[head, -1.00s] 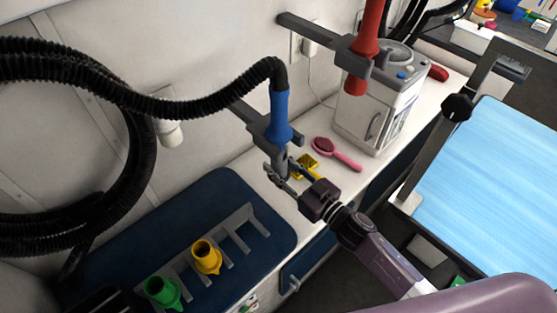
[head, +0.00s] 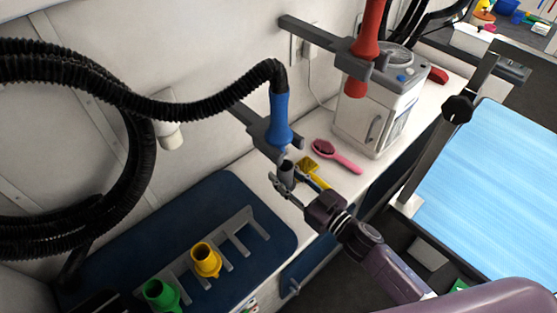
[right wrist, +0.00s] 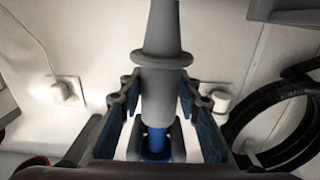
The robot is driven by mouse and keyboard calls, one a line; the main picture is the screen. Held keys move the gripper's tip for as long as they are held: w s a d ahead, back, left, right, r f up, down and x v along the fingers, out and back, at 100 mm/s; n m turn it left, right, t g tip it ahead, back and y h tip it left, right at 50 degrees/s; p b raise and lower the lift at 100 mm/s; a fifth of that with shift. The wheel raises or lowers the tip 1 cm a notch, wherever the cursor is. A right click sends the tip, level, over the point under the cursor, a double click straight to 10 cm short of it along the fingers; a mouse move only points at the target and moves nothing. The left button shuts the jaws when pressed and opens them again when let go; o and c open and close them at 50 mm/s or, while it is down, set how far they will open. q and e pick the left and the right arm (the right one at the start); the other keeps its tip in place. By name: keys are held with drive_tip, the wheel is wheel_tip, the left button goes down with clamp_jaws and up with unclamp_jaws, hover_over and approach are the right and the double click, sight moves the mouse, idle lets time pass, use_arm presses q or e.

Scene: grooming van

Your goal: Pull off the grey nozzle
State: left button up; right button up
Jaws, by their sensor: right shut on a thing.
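The blue dryer handle (head: 281,122) hangs nose-down in a grey wall bracket (head: 262,132), with a black hose at its top. The grey nozzle (head: 287,177) is just below the handle's lower end, with its dark upper opening showing. My right gripper (head: 284,188) is shut on the nozzle. In the right wrist view the grey nozzle (right wrist: 162,85) stands between the blue-padded fingers, and the blue handle (right wrist: 155,142) shows beyond its wide end. My left gripper is not in view.
A rack (head: 228,254) on the blue mat (head: 215,195) holds a yellow nozzle (head: 206,259) and a green nozzle (head: 161,294). A pink brush (head: 336,156) and a yellow brush (head: 312,172) lie near my gripper. A white machine (head: 378,115) stands behind.

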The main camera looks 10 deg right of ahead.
drive_tip(key=shift+p+v, duration=0.6)
drive_tip(key=shift+v, duration=2.85)
